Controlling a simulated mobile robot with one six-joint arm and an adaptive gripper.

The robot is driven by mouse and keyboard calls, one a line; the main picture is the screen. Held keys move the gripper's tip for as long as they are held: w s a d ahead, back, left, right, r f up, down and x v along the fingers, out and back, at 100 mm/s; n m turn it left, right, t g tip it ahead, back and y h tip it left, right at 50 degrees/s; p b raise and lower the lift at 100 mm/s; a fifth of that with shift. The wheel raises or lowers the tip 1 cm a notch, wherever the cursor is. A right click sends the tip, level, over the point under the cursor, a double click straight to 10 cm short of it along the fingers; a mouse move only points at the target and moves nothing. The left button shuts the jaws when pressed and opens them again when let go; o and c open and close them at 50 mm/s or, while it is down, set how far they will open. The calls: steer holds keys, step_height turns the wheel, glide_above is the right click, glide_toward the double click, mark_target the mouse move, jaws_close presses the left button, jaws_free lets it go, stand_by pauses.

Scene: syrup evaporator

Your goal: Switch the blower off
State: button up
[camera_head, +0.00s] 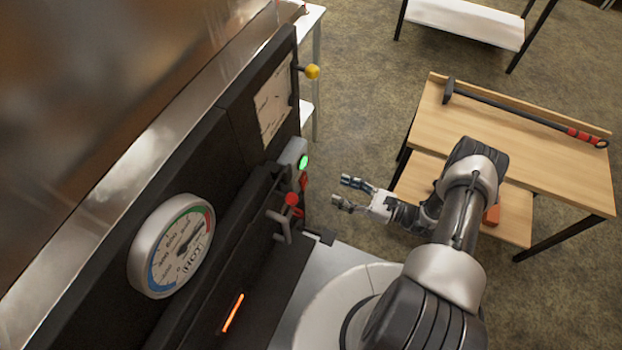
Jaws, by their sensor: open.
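A small grey box (291,153) on the front of the dark evaporator carries a round green lit button or lamp (304,162). A small red part (303,182) sits just below the green light. Which of these is the blower's switch I cannot tell for sure. My gripper (348,193) is open and empty, to the right of the grey box and apart from it, with its fingers pointing left toward the evaporator front.
A red-knobbed handle (291,199) and a yellow-knobbed lever (312,72) stick out from the evaporator front. A round gauge (172,246) is at the left. An orange glow (233,313) shows through a slot. A wooden table (520,150) with a long-handled tool (520,112) stands right.

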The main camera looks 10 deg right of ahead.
mark_target(304, 177)
steer(key=b+x, duration=0.1)
steer(key=x, duration=1)
steer(key=shift+a+b, duration=0.15)
steer(key=shift+b, duration=0.2)
steer(key=shift+c, duration=0.3)
steer(key=c, duration=1)
steer(key=shift+f+t+y, duration=0.3)
steer(key=shift+f+y, duration=0.05)
steer(key=shift+y, duration=0.15)
steer(key=shift+s+d+f+t+y, duration=0.15)
steer(key=shift+d+t+y, duration=0.2)
steer(key=shift+t+y, duration=0.25)
steer(key=o, duration=1.1)
steer(key=shift+c, duration=0.2)
